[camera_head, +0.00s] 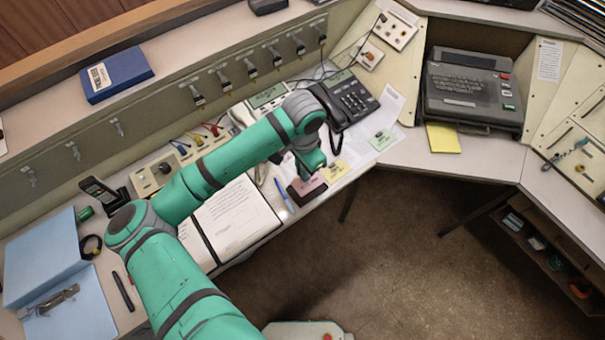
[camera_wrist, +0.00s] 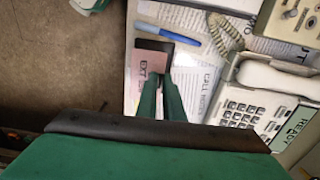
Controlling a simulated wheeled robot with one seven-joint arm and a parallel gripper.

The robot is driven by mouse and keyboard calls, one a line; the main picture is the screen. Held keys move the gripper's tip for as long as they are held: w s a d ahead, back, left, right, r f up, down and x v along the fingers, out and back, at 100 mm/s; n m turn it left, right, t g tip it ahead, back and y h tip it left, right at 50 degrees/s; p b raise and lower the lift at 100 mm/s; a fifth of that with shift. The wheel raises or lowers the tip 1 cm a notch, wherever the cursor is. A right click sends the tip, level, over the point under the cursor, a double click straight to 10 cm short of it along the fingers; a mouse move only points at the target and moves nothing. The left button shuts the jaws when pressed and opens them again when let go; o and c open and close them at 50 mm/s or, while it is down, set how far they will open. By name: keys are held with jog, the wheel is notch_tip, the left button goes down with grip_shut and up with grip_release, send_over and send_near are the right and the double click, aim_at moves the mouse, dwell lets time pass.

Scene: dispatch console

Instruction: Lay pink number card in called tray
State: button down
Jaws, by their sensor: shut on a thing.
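The pink card (camera_head: 311,186), with black letters starting "EXT", is at the front edge of the desk. It also shows in the wrist view (camera_wrist: 147,64), beneath my fingers. My gripper (camera_wrist: 160,88) is shut on the pink card, and its fingers hide part of it. A dark brown tray or holder (camera_head: 293,195) lies at the card's left edge; it shows just beyond the card in the wrist view (camera_wrist: 168,37). I cannot tell whether the card touches it, and I read no label on it.
A yellow card (camera_head: 335,170) and a green card (camera_head: 382,140) lie to the right. A blue pen (camera_head: 283,194) lies left of the dark tray, near an open binder (camera_head: 232,222). A black desk phone (camera_head: 350,97) stands behind. Open floor lies in front.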

jog(key=shift+w+a+f, duration=0.1)
jog(key=shift+w+f, duration=0.2)
jog(key=shift+f, duration=1.55)
jog(key=shift+f, duration=0.6)
jog(key=c, duration=1.9)
grip_release()
